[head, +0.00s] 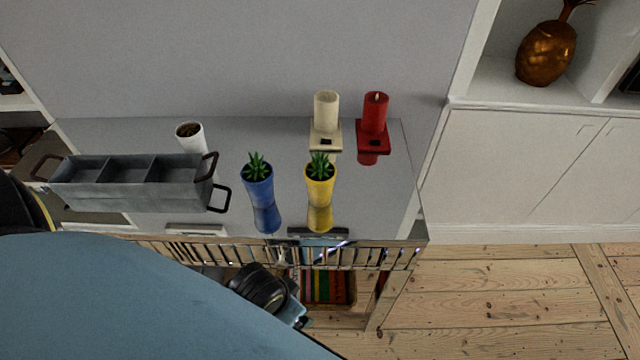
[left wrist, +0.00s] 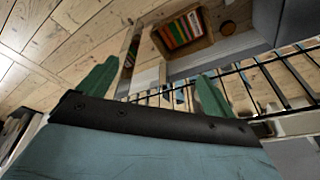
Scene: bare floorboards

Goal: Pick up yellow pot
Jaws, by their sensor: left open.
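The yellow pot (head: 320,188) holds a small green spiky plant. It stands upright near the front edge of the glossy grey tabletop (head: 385,210), with what looks like its reflection below it. My left gripper (left wrist: 155,92) is open, with its two green fingers spread and nothing between them in the left wrist view. In the head view my left arm reaches in from the lower left, its wrist low in front of the table and below the pots. Its fingers are not clear there. The yellow pot cannot be made out in the left wrist view. My right gripper is not in view.
A blue pot (head: 257,188) with a similar plant stands just left of the yellow one. A cream candle (head: 326,106) and a red candle (head: 374,112) stand behind. A grey divided box (head: 130,190) and a white cup (head: 191,140) are left. A metal railing (head: 385,257) runs below the front edge.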

